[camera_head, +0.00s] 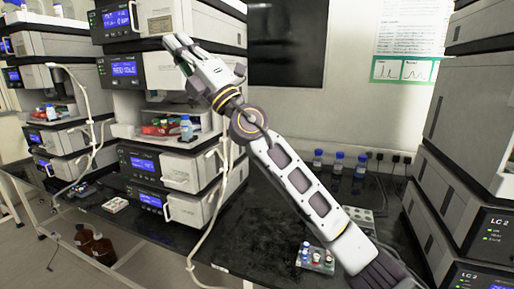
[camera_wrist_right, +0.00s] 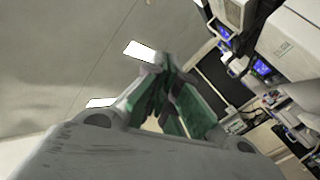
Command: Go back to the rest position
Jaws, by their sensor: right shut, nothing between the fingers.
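My right arm reaches from the lower right up to the upper left in the head view. My right gripper (camera_head: 180,50) is in front of the middle instrument stack (camera_head: 125,70), near its upper modules. In the right wrist view the green-lined fingers of my right gripper (camera_wrist_right: 168,68) come together at their tips, with nothing held. Whether the fingertips touch the stack cannot be told from the head view. My left gripper is in neither view.
A small tray of vials (camera_head: 318,258) lies on the black bench (camera_head: 250,225) beneath my right arm. Blue-capped bottles (camera_head: 338,160) stand along the back wall. Another instrument stack (camera_head: 470,150) rises at the right. Brown bottles (camera_head: 98,246) stand low at the left.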

